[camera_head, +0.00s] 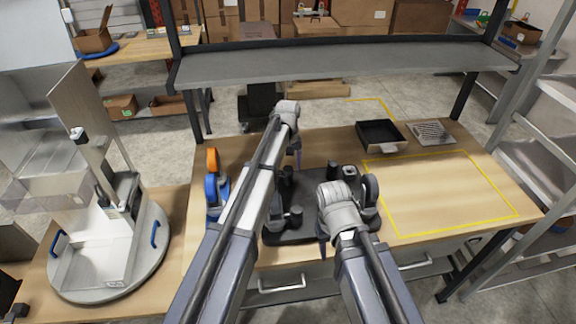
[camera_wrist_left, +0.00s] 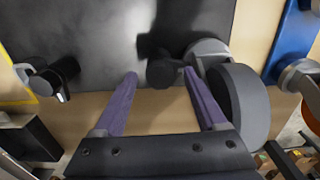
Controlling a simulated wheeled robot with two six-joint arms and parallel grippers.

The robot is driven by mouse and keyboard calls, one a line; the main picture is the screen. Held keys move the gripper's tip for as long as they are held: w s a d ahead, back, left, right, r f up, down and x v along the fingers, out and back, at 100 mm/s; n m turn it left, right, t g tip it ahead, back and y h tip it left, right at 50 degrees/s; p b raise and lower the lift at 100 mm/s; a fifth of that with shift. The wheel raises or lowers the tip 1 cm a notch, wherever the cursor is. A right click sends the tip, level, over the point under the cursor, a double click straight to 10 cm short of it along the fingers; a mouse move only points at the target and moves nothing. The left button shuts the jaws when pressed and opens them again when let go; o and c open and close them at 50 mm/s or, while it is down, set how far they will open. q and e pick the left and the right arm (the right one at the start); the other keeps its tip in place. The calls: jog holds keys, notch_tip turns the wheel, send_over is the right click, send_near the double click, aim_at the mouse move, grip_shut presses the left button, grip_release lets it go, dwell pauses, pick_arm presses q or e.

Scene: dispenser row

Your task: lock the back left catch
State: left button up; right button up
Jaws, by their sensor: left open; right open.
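A dark plate (camera_head: 300,236) with black catches lies on the bench; its middle is partly hidden by my arms. The left wrist view shows it as a dark grey surface (camera_wrist_left: 85,35). There, the back left catch (camera_wrist_left: 164,72) has a dark round knob between the fingertips of my left gripper (camera_wrist_left: 160,73), with a grey mount and a large grey wheel (camera_wrist_left: 242,105) beside it. The purple fingers are apart; I cannot tell whether they touch the knob. In the head view my left gripper (camera_head: 298,156) is at the plate's back edge. My right gripper (camera_head: 323,248) hangs at its front edge.
Another black catch (camera_wrist_left: 55,78) sits further along the same edge. An orange and blue dispenser (camera_head: 212,187) stands left of the plate. A black tray (camera_head: 381,135) and a metal grate (camera_head: 433,132) lie back right. The yellow-outlined area (camera_head: 440,190) is clear.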

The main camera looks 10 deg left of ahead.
aim_at(288, 168)
pick_arm(q)
notch_tip(288, 168, up, 8)
jog(key=p, duration=0.7)
jog(key=shift+f, duration=0.15)
pick_arm(e)
notch_tip(288, 168, up, 8)
jog(key=shift+f, duration=0.2)
pick_arm(q)
jog(key=shift+f, duration=0.15)
